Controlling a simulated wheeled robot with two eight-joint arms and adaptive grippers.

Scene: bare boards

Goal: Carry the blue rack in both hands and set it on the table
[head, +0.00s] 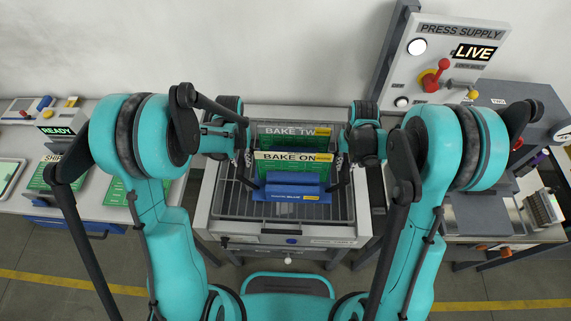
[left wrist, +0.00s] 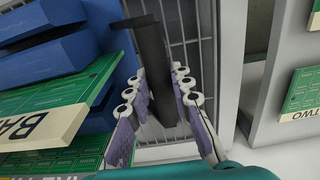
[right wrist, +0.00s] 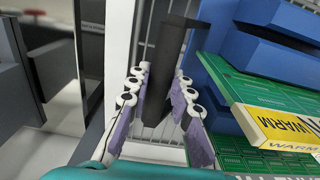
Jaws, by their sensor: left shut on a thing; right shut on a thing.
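The blue rack (head: 291,194) sits at the middle of the head view, over a wire-mesh tray (head: 232,200); I cannot tell whether it touches the mesh. It holds green boards, with a "BAKE ON…" board (head: 268,168) in front and a "BAKE TW…" board (head: 275,141) behind. My left gripper (head: 244,158) is shut on the rack's dark left handle (left wrist: 152,50). My right gripper (head: 341,160) is shut on the dark right handle (right wrist: 166,50). The rack's blue body also shows in the left wrist view (left wrist: 45,55) and the right wrist view (right wrist: 260,50).
A pale table (head: 100,205) on the left carries green boards (head: 120,193) and a "READY" sign (head: 57,130). On the right stand a "PRESS SUPPLY" panel (head: 440,60) with a red lever (head: 432,79) and a grey machine (head: 480,213). A wall closes the back.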

